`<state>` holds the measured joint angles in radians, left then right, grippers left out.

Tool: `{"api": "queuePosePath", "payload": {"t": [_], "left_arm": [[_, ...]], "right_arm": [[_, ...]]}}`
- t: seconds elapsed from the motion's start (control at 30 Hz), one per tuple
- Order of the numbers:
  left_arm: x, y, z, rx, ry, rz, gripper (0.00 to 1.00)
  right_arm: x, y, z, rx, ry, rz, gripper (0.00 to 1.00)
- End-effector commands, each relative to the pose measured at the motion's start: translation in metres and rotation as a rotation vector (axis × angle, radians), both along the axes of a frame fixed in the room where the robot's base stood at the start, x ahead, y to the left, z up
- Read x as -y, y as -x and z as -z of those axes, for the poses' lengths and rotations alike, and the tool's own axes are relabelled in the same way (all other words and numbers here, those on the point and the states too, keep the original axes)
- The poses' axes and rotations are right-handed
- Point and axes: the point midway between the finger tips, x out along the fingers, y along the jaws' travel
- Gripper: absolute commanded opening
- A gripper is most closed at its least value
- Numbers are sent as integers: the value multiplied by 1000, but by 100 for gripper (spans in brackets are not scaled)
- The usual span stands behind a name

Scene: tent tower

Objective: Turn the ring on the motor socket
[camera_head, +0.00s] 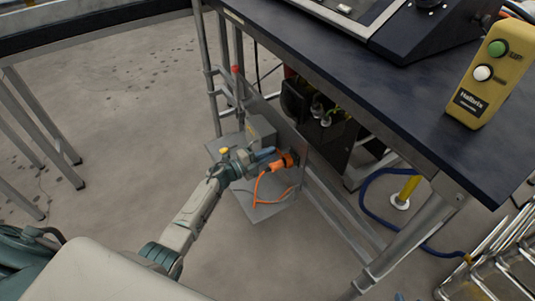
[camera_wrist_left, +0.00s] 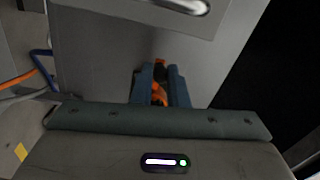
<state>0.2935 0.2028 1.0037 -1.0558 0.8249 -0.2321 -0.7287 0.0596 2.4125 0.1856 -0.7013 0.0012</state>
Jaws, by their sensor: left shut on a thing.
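An orange connector (camera_head: 286,160) with an orange cable (camera_head: 256,188) sits at an upright grey panel (camera_head: 291,126) below the dark table. My left gripper (camera_head: 272,153) reaches it from the left, with its blue fingers at the connector. In the left wrist view, the fingers of my left gripper (camera_wrist_left: 161,86) are shut on the orange connector (camera_wrist_left: 160,94), with a dark part just beyond it. The ring cannot be told apart from the connector, and the socket is mostly hidden by the connector and fingers. My right gripper is not in view.
A dark table top (camera_head: 330,50) overhangs the panel on the right. A grey box (camera_head: 261,131) stands beside the panel, above a grey base plate (camera_head: 268,208). A yellow button box (camera_head: 487,75) is at upper right. A blue hose (camera_head: 370,207) lies right. The floor at left is largely clear.

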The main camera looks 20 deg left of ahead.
Motion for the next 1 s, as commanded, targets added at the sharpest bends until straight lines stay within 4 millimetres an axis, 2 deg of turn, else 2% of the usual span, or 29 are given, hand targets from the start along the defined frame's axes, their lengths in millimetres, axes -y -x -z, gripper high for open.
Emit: {"api": "queuePosePath", "payload": {"t": [0.13, 0.17, 0.27, 0.53, 0.67, 0.8, 1.0], "left_arm": [[0, 1, 2, -3, -1, 0, 0], [0, 1, 2, -3, -1, 0, 15], [0, 1, 2, -2, -1, -1, 35], [0, 1, 1, -2, -1, -1, 35], [-6, 7, 2, -2, -2, 0, 35], [-20, 27, 3, -3, -4, 0, 35], [-46, 59, 5, -4, -4, -1, 35]], "right_arm": [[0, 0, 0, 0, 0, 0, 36], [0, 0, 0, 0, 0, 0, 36], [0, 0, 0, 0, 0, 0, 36], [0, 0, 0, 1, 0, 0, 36], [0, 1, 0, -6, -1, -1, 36], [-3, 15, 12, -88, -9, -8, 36], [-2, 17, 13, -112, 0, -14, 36]]}}
